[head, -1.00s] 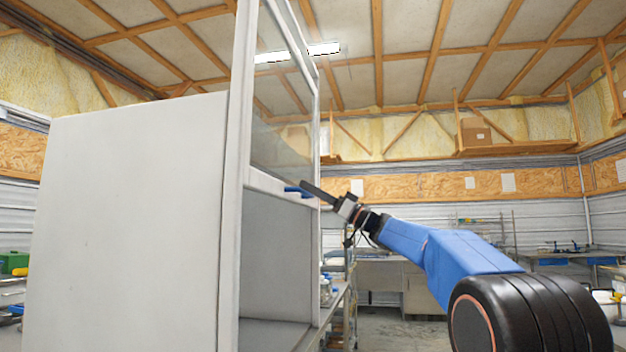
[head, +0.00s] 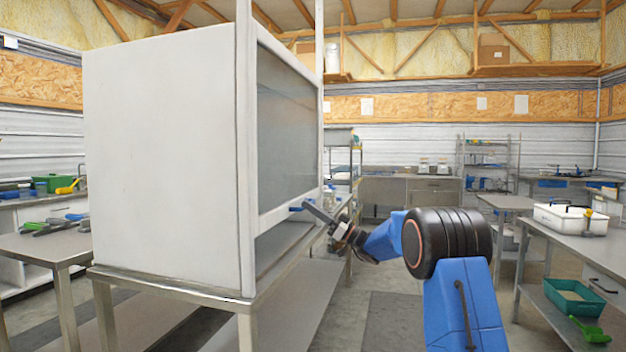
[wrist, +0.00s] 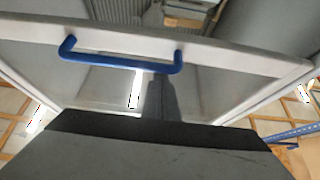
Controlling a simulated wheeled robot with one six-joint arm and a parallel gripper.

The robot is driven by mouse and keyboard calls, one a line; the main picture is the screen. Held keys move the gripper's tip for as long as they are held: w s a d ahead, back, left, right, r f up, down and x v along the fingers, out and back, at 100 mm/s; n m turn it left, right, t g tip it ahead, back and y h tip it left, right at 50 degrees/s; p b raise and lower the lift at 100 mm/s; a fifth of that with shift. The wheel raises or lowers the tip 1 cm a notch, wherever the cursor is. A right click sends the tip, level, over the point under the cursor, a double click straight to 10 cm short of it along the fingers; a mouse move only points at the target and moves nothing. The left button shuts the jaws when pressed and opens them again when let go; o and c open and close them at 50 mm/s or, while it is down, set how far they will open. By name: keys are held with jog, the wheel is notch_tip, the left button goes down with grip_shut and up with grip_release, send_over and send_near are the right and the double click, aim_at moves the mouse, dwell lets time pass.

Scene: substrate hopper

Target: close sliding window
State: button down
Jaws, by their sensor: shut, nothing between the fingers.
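The sliding window (head: 286,130) is a glass pane in a pale frame on the front of a white cabinet (head: 165,150). Its lower rail (head: 275,217) sits low, with an open gap (head: 280,243) between it and the cabinet floor. A blue bar handle (head: 296,209) is on this rail. It also spans the rail in the wrist view (wrist: 118,63). My gripper (head: 308,206) is shut and empty, its fingertips at the handle. In the wrist view the dark fingers (wrist: 155,120) are just short of the handle; I cannot tell whether they touch it.
The cabinet stands on a metal table (head: 190,287). A side table with tools (head: 45,243) is at left. At right is a bench with a white bin (head: 570,220) and a green tray (head: 575,296) below. The floor (head: 385,310) between is open.

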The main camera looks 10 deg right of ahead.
notch_tip(320, 180, down, 16)
jog(key=shift+r, duration=0.25)
dwell(0.3)
